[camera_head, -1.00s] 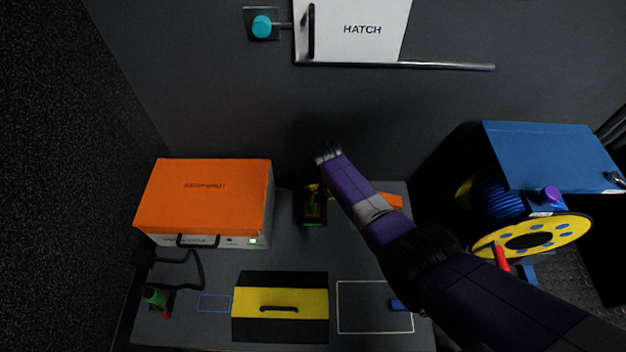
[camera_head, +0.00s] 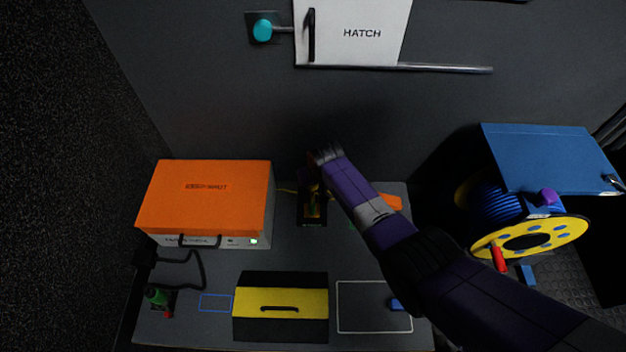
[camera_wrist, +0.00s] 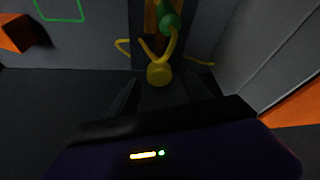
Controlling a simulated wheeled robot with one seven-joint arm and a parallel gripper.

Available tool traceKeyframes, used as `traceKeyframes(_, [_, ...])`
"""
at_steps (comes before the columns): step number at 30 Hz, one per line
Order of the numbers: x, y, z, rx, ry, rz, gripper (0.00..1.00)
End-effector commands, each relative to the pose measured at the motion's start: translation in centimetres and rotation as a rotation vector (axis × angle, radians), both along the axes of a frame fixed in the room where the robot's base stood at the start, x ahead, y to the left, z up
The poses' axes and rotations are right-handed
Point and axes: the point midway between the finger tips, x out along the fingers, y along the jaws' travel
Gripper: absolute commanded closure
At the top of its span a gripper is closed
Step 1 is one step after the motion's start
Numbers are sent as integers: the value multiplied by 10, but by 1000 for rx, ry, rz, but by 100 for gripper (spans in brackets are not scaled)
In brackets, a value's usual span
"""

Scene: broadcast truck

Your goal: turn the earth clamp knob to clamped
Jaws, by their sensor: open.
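The earth clamp (camera_head: 312,211) is a dark unit with a brown-yellow bar, standing against the back wall beside the orange-topped case. In the wrist view, a round yellow knob (camera_wrist: 159,74) sits at its near end, with a green rounded part (camera_wrist: 168,20) and yellow cable beyond it. My gripper (camera_wrist: 158,88) is open, its dark fingers either side of and just short of the yellow knob. Contact cannot be told. In the head view, my forearm and wrist hide the fingertips, and the knob's setting cannot be read.
An orange-topped case (camera_head: 207,195) stands left of the clamp. A black and yellow box (camera_head: 281,308) sits at the bench front, beside a white-outlined area. A blue cabinet with a yellow cable reel (camera_head: 530,240) is at the right. A hatch (camera_head: 360,33) is on the wall above.

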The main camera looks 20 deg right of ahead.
Motion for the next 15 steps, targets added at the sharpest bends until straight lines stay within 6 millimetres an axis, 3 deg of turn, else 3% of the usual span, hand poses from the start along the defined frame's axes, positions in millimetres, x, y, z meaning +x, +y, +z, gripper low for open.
traceKeyframes(6, [-12, 0, 34, 1, 1, -1, 43])
traceKeyframes(15, [-24, 0, 60, 0, 0, 0, 43])
